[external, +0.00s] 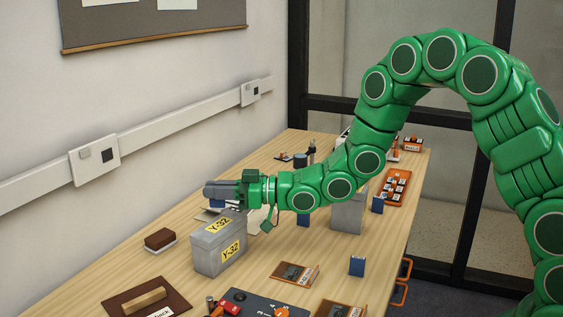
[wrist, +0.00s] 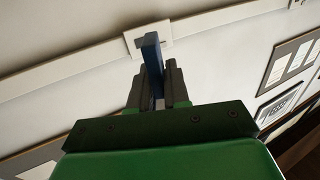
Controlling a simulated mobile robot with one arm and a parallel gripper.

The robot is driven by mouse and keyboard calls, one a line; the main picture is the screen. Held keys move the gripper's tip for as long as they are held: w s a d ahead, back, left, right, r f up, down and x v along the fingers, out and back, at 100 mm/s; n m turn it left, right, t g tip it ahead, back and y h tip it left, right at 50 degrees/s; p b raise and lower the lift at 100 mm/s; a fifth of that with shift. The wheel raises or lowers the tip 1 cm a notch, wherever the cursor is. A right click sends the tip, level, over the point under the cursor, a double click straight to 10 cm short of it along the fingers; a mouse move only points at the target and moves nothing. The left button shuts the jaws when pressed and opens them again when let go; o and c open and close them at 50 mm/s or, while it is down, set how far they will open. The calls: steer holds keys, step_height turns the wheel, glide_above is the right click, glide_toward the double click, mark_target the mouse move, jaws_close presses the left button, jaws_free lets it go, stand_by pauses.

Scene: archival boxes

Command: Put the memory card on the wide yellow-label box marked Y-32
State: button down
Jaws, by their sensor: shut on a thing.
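A wide grey box (external: 207,262) with yellow labels reading Y-32 on its top and front stands on the wooden table. My gripper (external: 214,190) reaches in from the right and is just above the top of this box, pointing left. In the wrist view my gripper (wrist: 165,85) is shut on a blue memory card (wrist: 152,52), which stands out beyond the dark fingers.
Another grey box (external: 347,218) stands further back under my arm. Other blue cards stand on the table, one (external: 357,265) at the front right. A brown block (external: 159,238), a wooden-handled tool on a brown board (external: 140,304) and a dark panel (external: 262,304) lie around the Y-32 box.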

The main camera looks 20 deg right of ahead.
mark_target(221, 205)
steer(key=shift+f, duration=2.25)
steer(key=shift+f, duration=0.15)
steer(key=c, duration=1.1)
jaws_free()
steer(key=shift+r, duration=0.2)
steer(key=v, duration=1.2)
steer(key=shift+f, duration=0.1)
